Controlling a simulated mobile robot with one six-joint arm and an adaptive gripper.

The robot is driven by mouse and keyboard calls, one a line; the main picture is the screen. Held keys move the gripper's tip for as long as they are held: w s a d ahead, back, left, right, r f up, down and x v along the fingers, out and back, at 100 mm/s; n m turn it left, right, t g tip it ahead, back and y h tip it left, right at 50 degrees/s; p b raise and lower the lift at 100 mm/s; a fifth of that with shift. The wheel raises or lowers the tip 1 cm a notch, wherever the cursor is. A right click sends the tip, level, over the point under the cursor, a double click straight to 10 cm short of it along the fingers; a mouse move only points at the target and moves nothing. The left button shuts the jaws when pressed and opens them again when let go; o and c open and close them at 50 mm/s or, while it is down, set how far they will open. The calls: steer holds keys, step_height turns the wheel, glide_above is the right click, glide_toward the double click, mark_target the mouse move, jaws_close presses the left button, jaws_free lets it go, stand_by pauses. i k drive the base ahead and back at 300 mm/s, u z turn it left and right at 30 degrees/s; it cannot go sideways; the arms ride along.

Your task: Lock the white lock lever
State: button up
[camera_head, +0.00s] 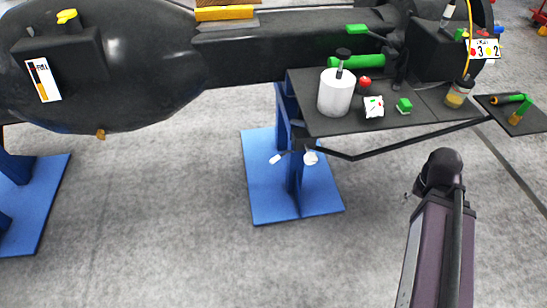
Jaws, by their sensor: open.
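A small white lever (275,159) sticks out to the left below the dark shelf, near the top of the blue stand. A rounded white knob (310,158) sits just right of it, against the stand. I cannot tell whether the two are one part, or whether the lever is locked. My arm reaches up from the bottom right and ends in a dark rounded joint, well to the right of the lever and apart from it. I cannot make out my gripper's fingers. A small thin dark piece beside the joint is too small to identify.
The dark shelf (320,126) holds a white canister (336,92), a red knob, a green block (404,105) and a jar (459,92). A thin black bar (400,143) runs below its front edge. The blue base plate (262,206) stands on open grey floor.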

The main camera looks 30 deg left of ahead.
mark_target(275, 160)
steer(key=u, duration=1.2)
steer(key=i, duration=1)
steer(key=z, duration=0.05)
steer(key=k, duration=0.9)
steer(key=u, duration=0.05)
